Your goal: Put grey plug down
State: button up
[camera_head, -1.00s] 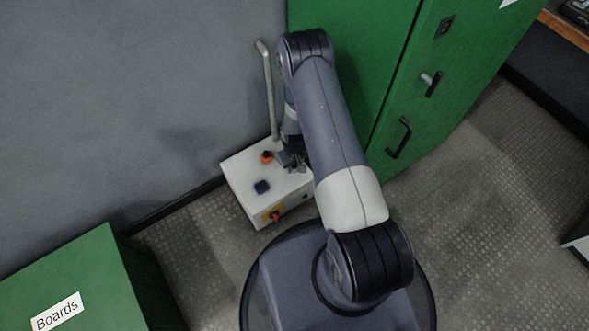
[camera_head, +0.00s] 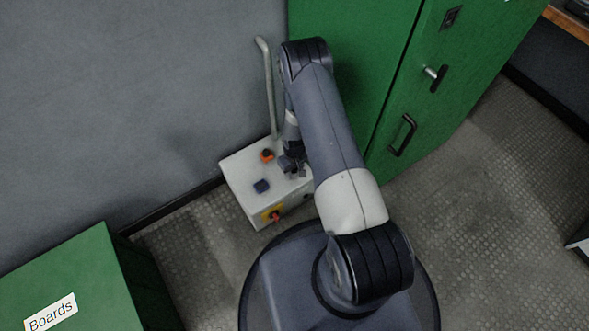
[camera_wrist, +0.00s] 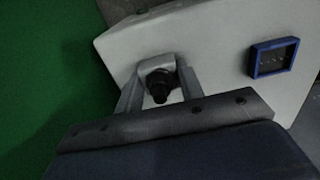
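The grey plug (camera_wrist: 156,66), with a black round part on it, sits between the two fingers of my gripper (camera_wrist: 160,88) in the wrist view. The fingertips appear to touch its sides. Behind it is the white top of a box (camera_wrist: 215,35); I cannot tell whether the plug touches that surface. In the head view my gripper (camera_head: 296,172) is low over the right part of the white box (camera_head: 241,180), and my arm hides much of that spot.
A blue-framed socket (camera_wrist: 273,58) is on the box top, clear of my fingers. An orange-and-black fitting (camera_head: 267,156) is beside my gripper, and a red knob (camera_head: 276,216) is on the box front. A green cabinet (camera_head: 345,75) stands close on the right.

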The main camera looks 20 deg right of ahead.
jog(key=o, duration=0.4)
jog(key=shift+r, duration=0.1)
jog(key=shift+r+p, duration=0.4)
jog(key=shift+p, duration=0.2)
notch_tip(320, 180, up, 12)
jog(key=p, duration=0.3)
jog(key=shift+r+p, duration=0.15)
jog(key=shift+p, duration=0.2)
notch_tip(320, 180, down, 13)
jog(key=b, duration=0.4)
jog(key=shift+r, duration=0.2)
jog(key=shift+f, duration=0.15)
